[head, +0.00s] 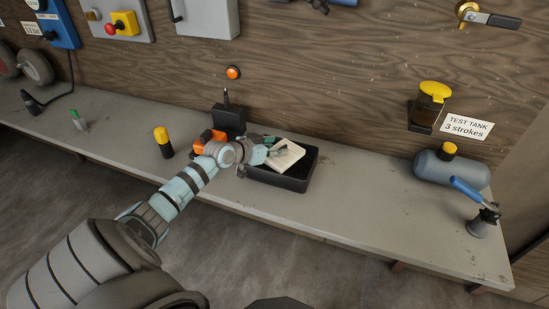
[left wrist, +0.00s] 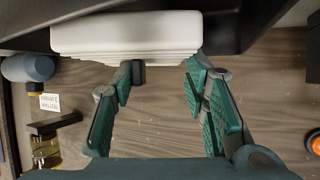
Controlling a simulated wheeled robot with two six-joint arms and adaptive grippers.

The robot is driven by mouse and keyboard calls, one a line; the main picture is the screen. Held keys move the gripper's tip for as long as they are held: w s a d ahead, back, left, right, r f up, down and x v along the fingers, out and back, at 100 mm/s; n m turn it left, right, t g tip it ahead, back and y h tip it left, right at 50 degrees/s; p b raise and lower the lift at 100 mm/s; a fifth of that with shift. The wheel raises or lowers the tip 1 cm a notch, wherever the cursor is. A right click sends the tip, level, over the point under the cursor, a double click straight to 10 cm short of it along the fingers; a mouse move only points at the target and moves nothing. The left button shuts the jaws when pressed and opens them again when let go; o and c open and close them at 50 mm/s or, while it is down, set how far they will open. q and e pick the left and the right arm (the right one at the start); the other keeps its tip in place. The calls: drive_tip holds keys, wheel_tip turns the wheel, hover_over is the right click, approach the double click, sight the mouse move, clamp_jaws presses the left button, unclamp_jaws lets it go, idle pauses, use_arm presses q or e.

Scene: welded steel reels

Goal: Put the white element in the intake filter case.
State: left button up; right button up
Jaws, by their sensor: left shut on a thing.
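The white element (head: 289,157) is a pale block, tilted over the open black case (head: 300,184) on the bench. I take this open box as the intake filter case. My left gripper (head: 270,151) reaches in from the left and is shut on the element. In the left wrist view the element (left wrist: 125,35) shows its stepped side at the fingertips (left wrist: 165,74), with the dark case (left wrist: 222,28) behind it. Whether the element touches the case is unclear. My right gripper is not in view.
A black block (head: 228,117) stands behind my left wrist, with an orange part (head: 203,141) beside it. A yellow-capped black bottle (head: 163,142) stands to the left. A grey tank (head: 450,170) and blue-handled valve (head: 470,192) are at right. The bench between case and tank is clear.

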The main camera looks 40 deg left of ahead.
sight(274, 158)
use_arm(q)
wheel_tip(274, 158, down, 4)
drive_tip(key=shift+f+b, duration=0.25)
drive_tip(key=shift+b, duration=0.4)
drive_tip(key=shift+r, duration=0.1)
drive_tip(key=shift+f, duration=0.2)
drive_tip(key=o, duration=0.9)
drive_tip(key=shift+c, duration=0.2)
drive_tip(key=shift+r, duration=0.1)
